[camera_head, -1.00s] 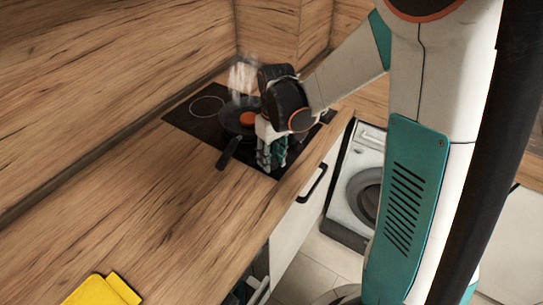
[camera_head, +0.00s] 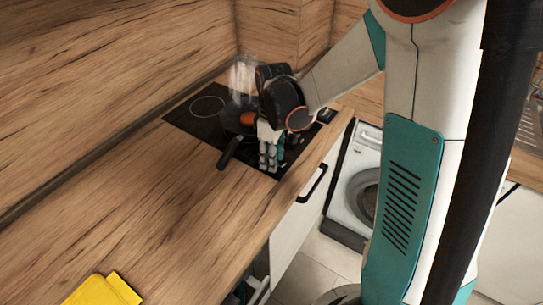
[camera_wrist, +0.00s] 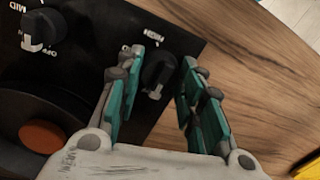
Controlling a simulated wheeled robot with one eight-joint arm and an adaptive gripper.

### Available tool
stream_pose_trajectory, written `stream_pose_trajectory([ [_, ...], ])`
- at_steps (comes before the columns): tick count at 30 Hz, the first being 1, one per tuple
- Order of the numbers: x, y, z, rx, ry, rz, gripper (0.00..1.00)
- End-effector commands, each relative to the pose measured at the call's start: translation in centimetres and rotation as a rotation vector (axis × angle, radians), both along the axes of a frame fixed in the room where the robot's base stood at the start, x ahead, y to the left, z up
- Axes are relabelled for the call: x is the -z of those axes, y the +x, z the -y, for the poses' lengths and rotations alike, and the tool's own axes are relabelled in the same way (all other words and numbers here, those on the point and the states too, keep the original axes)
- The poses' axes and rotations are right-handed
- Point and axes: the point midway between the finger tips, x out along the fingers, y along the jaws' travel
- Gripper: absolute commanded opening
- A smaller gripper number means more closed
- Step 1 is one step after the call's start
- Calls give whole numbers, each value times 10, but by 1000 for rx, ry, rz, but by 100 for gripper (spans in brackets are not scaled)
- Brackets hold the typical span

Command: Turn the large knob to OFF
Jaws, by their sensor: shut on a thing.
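The wrist view shows two dark knobs on the black hob panel. One knob (camera_wrist: 159,70) sits between my fingertips, with a white mark at its lower edge and the word HIGH printed above it. My gripper (camera_wrist: 163,62) is shut on this knob, one teal-padded finger on each side. The other knob (camera_wrist: 42,28) is at the upper left, near the labels MID and OFF. The printed label at the gripped knob's lower side is hidden or unreadable. In the head view my gripper (camera_head: 270,158) reaches down at the hob's front edge; the knobs are hidden there.
A dark pan (camera_head: 233,122) with an orange item (camera_head: 247,118) stands on the hob (camera_head: 195,118) beside my gripper, steam above it; its handle (camera_head: 229,153) points toward the front. A yellow object (camera_head: 105,290) lies on the wooden counter (camera_head: 165,215). The counter between is clear.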

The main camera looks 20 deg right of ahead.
Motion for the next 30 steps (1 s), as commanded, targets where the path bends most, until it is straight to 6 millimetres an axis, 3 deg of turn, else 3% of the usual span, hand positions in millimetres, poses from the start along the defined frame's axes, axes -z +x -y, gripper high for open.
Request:
stream_pose_trajectory([
  [9, 0, 0, 0, -2, -1, -1, 11],
  [10, 0, 0, 0, -2, 0, 0, 39],
  [12, 0, 0, 0, -1, 0, 0, 55],
  [23, -1, 0, 0, 0, 0, 0, 55],
  [30, -27, 1, 1, 0, 0, 0, 55],
])
